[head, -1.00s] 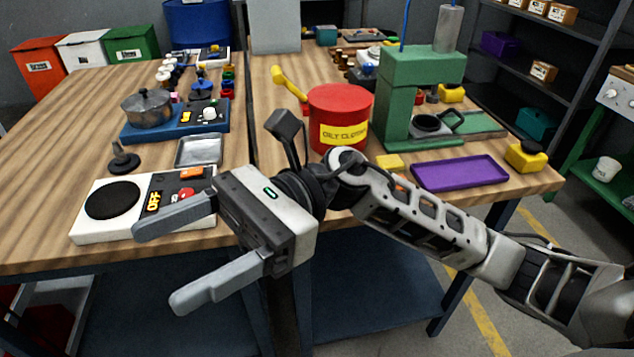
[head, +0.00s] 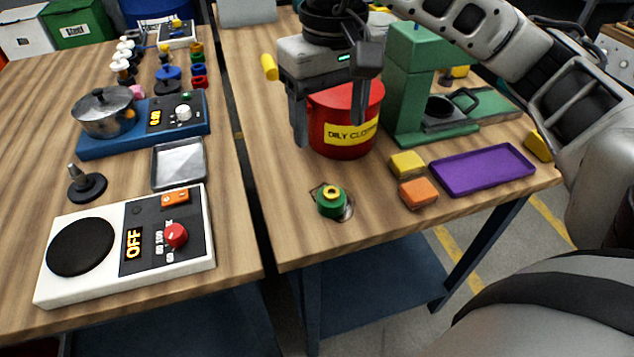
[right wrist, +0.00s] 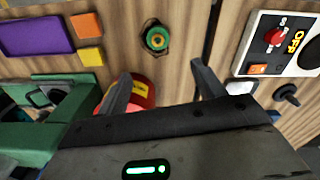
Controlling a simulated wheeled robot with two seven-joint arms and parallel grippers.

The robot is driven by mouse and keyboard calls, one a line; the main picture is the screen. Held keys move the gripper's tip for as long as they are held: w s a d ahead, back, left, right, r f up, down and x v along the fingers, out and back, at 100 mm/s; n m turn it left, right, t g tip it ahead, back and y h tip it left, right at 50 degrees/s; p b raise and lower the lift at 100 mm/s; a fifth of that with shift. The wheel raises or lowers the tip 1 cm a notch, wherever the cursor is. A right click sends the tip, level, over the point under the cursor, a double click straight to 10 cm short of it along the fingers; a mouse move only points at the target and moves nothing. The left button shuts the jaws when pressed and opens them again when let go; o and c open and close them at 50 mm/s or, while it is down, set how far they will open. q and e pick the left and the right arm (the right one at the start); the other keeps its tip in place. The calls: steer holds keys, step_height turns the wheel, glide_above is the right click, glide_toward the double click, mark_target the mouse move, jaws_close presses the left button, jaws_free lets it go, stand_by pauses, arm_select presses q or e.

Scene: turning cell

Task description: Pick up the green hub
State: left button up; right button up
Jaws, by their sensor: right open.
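The green hub (head: 331,201) is a small green ring-shaped part with a yellow centre. My right gripper (head: 328,135) is open and empty, fingers pointing down, above and behind the hub, in front of the red can. It also shows in the right wrist view (right wrist: 163,75). My left gripper is not in view.
A red oily-cloth can (head: 362,112) stands close behind the right gripper. Yellow (head: 407,164) and orange (head: 418,192) blocks and a purple tray (head: 483,170) lie right of the hub. A green press (head: 408,90) stands behind. A white hotplate (head: 62,288) is at left.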

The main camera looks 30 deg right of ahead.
steer(key=b, duration=0.1)
glide_above(332, 192)
steer(key=f, duration=0.5)
steer(key=shift+s+a+f, duration=0.1)
steer(key=shift+a+f, duration=0.15)
steer(key=shift+f, duration=0.15)
step_height(332, 192, down, 3)
steer(key=shift+f, duration=0.15)
steer(key=shift+d+f, duration=0.1)
steer(key=shift+f, duration=0.4)
steer(key=shift+d+f+p, duration=0.15)
steer(key=shift+f+p, duration=0.35)
steer(key=shift+f, duration=1.85)
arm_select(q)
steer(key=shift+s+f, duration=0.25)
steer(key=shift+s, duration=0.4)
arm_select(e)
steer(key=c, duration=1.3)
